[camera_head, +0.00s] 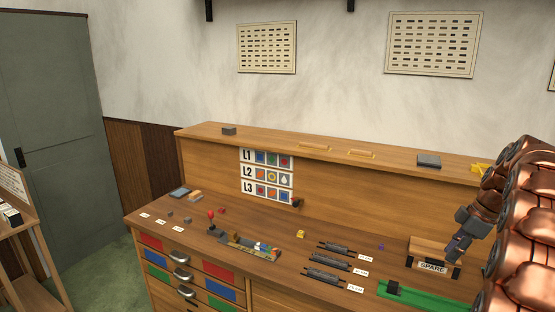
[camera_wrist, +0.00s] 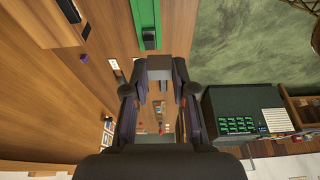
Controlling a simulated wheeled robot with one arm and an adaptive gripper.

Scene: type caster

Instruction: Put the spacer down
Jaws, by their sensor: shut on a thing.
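My gripper (camera_head: 456,252) is over the right part of the workbench, beside the wooden holder labelled SPARE (camera_head: 432,267). In the wrist view my gripper (camera_wrist: 160,80) is shut on a small grey block, which I take for the spacer (camera_wrist: 160,77). It sits between the two fingertips. In the head view I cannot make out the spacer apart from my fingers. Whether its far side touches anything cannot be told.
A green strip (camera_head: 428,299) with a dark block (camera_head: 393,287) lies at the bench's front right. Several dark bars with white labels lie left of the holder. A back ledge (camera_head: 390,157) bears a few blocks.

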